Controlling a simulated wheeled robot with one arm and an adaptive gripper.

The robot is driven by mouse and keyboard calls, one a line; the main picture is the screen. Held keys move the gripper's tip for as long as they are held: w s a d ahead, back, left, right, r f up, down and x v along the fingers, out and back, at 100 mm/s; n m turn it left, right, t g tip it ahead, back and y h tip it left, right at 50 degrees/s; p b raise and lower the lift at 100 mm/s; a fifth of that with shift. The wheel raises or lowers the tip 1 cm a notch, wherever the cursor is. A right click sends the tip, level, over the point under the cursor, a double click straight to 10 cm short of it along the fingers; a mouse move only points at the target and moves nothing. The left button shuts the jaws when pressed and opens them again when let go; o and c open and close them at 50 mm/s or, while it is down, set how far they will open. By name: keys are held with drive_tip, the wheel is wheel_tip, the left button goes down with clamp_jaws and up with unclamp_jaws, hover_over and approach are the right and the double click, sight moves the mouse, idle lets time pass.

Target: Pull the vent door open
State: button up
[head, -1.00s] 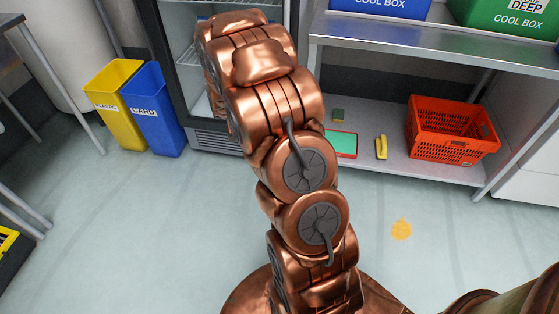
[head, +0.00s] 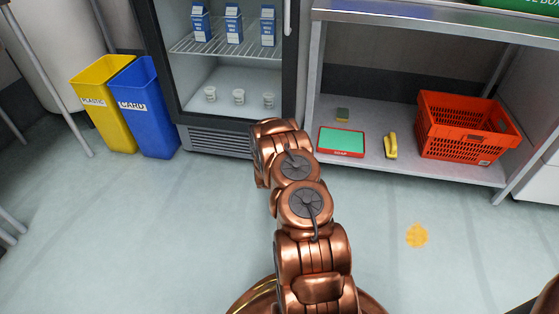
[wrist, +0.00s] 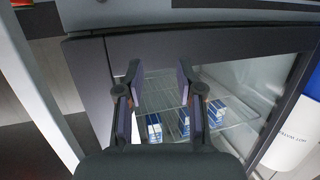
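The dark-framed fridge (head: 305,60) stands at the back centre in the head view, with a clear glass front and a pale vertical handle (head: 288,16) at its right side. The vent grille (head: 217,142) is a grey slatted panel below the glass. The front looks shut, but I cannot be sure. In the wrist view, the dark fridge frame (wrist: 190,42) spans beyond my gripper (wrist: 160,75). My gripper is open, its two fingers apart with nothing between them. The handle is not clearly visible there. My gripper is hidden behind my arm in the head view.
Milk cartons (head: 233,22) and small tubs (head: 238,97) stand inside the fridge. Yellow (head: 105,100) and blue (head: 146,105) bins stand at left. A metal shelf unit (head: 440,20) with a red crate (head: 465,128) stands at right.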

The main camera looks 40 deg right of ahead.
drive_tip(key=s+d+f+m+h+b, duration=0.1)
drive_tip(key=s+d+f+b, duration=0.15)
drive_tip(key=f, duration=0.25)
drive_tip(key=s+d+f+h+b, duration=0.1)
drive_tip(key=s+f+h+b, duration=0.15)
drive_tip(key=f, duration=0.35)
drive_tip(key=shift+t+y, duration=0.35)
drive_tip(key=shift+t, duration=0.05)
drive_tip(key=shift+b+x, duration=1.5)
drive_tip(key=shift+x, duration=2.2)
drive_tip(key=shift+w+r, duration=0.1)
drive_tip(key=shift+r, duration=0.05)
drive_tip(key=shift+a, duration=0.1)
clamp_jaws()
